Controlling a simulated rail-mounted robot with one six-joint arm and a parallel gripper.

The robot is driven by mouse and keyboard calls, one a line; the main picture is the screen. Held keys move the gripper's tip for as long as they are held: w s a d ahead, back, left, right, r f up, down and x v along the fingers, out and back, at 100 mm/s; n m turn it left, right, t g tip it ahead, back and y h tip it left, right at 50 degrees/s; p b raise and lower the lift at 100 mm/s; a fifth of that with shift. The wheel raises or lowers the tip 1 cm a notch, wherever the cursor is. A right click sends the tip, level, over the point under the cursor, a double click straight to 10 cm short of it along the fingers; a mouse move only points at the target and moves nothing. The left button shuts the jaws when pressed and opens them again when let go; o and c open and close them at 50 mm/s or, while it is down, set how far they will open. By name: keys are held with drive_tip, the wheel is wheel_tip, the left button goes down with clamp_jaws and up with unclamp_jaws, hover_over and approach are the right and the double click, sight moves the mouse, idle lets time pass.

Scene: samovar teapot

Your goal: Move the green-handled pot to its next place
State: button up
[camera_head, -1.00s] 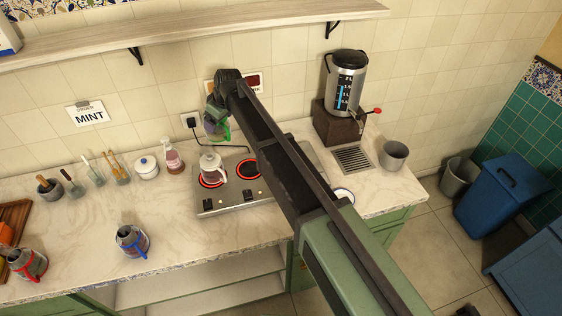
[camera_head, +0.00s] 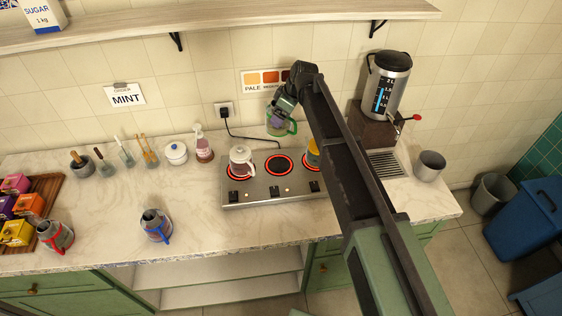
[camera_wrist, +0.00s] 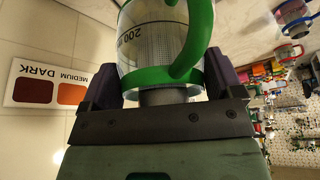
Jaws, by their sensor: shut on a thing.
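The green-handled pot (camera_head: 281,122) is clear glass with a green handle and base band. My gripper (camera_head: 284,106) is shut on it and holds it in the air above the back of the stove, in front of the tiled wall. In the wrist view the pot (camera_wrist: 175,77) sits between the two purple fingers of my gripper (camera_wrist: 170,92). The stove (camera_head: 265,190) has glowing red rings. A white-lidded glass pot (camera_head: 241,160) stands on its left ring, the middle ring (camera_head: 279,165) is bare, and a pot with amber contents (camera_head: 313,153) is partly hidden by my arm at the right ring.
A blue-handled pot (camera_head: 156,225) and a red-handled pot (camera_head: 55,236) stand on the counter at left. A metal urn (camera_head: 388,82) with a tap stands on a brown block at right. A grey cup (camera_head: 429,166) is beside the drip grate (camera_head: 387,165). A shelf (camera_head: 220,28) runs above.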

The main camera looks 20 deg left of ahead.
wheel_tip(320, 180, down, 19)
drive_tip(key=b, duration=1.7)
drive_tip(key=shift+w, duration=0.1)
drive_tip(key=shift+r, duration=0.25)
drive_tip(key=shift+f, duration=0.15)
drive_tip(key=o, duration=1)
drive_tip(key=p+v, duration=1.1)
drive_tip(key=v, duration=0.1)
